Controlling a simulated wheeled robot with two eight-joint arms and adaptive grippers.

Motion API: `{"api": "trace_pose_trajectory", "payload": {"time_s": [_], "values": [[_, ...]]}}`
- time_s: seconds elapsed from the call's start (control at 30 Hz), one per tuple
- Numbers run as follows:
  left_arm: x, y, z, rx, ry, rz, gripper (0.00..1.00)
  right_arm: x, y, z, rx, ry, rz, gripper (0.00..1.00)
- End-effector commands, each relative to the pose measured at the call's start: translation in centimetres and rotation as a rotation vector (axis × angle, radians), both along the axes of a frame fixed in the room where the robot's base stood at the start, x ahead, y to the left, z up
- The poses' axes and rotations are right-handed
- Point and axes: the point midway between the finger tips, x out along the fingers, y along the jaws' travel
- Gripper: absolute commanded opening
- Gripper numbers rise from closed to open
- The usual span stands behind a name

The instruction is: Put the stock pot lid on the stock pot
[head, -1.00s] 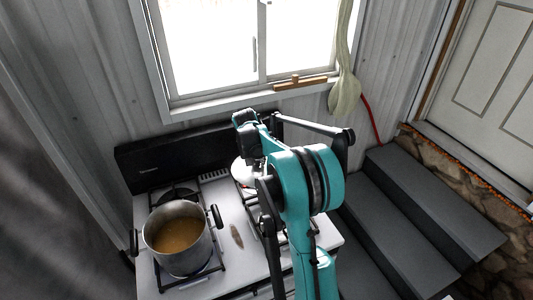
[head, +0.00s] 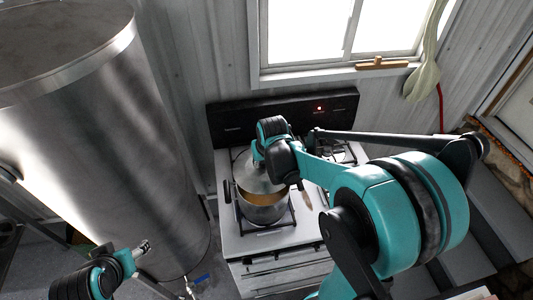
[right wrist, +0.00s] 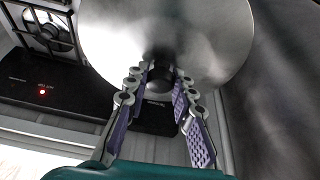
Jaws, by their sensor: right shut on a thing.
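The stock pot (head: 262,214) stands on the front left of the stove, with yellowish contents showing past the lid's edge. The round metal stock pot lid (head: 246,180) is over the pot's back part and looks tilted. I cannot tell whether it touches the rim. My right gripper (head: 262,160) is above the lid, its fingertips hidden by my wrist. In the right wrist view, its fingers (right wrist: 162,75) are shut on the lid's dark knob, with the lid (right wrist: 205,40) beyond them. My left gripper (head: 142,248) is low at the left, away from the stove; its fingers are too small to read.
The white stove (head: 235,245) has a dark back panel (head: 235,120) with a red light. A large metal cylinder (head: 130,130) stands close on its left. Grey steps (head: 500,220) are at the right. A window (head: 335,30) is behind the stove.

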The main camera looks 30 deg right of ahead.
Motion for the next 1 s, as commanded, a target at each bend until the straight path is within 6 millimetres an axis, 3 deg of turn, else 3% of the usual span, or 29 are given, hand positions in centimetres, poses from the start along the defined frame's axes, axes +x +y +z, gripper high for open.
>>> {"api": "trace_pose_trajectory", "payload": {"time_s": [0.47, 1.0], "values": [[0.0, 0.0, -0.4, 0.000, 0.000, 0.000, 0.59, 0.0, 0.0, -0.1, 0.000, -0.001, 0.001, 0.00], [0.0, 0.0, -4.7, 0.000, 0.000, 0.000, 0.59, 0.0, 0.0, -4.9, 0.001, -0.001, 0.000, 0.00]]}}
